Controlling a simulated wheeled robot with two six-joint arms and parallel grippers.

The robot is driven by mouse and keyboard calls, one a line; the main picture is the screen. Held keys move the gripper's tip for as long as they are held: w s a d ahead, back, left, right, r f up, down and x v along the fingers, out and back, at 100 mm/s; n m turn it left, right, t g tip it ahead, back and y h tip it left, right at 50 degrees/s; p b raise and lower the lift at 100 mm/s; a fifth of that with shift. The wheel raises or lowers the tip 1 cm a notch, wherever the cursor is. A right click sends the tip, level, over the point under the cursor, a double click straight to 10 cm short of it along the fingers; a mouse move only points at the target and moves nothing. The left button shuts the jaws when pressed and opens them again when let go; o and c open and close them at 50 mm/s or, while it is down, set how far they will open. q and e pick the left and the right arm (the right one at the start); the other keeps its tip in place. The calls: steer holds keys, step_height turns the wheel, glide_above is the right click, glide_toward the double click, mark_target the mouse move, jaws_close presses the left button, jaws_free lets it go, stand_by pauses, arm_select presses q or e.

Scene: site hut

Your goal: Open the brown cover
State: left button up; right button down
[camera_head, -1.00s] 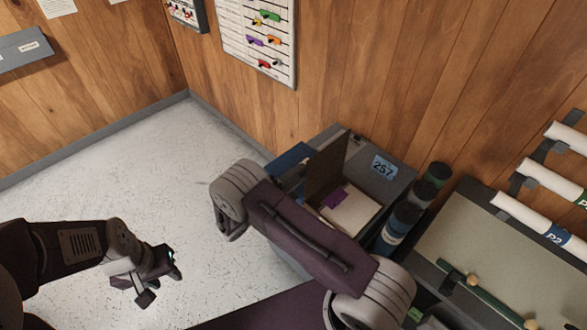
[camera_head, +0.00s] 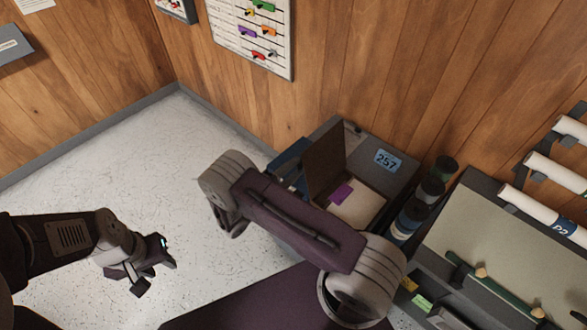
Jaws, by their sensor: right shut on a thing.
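The brown cover (camera_head: 325,158) stands raised on the left side of an open box (camera_head: 379,203) and leans a little to the left. A pale sheet or stack (camera_head: 358,209) and a purple piece (camera_head: 341,193) show inside the box. My right arm passes in front of the box's near left side. My right gripper is hidden behind this arm, so its contact with the cover cannot be seen. My left gripper (camera_head: 154,275) is over the floor at the lower left, far from the box, with its fingers apart and empty.
A board with a green bar (camera_head: 497,287) and rolled papers (camera_head: 550,175) are further right. The floor (camera_head: 130,170) at left is clear.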

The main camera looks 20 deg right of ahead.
steer(key=c, duration=1.3)
jaws_free()
steer(key=shift+a, duration=0.1)
steer(key=o, duration=0.4)
steer(key=shift+w, duration=0.1)
steer(key=b+v, duration=0.3)
steer(key=v, duration=0.6)
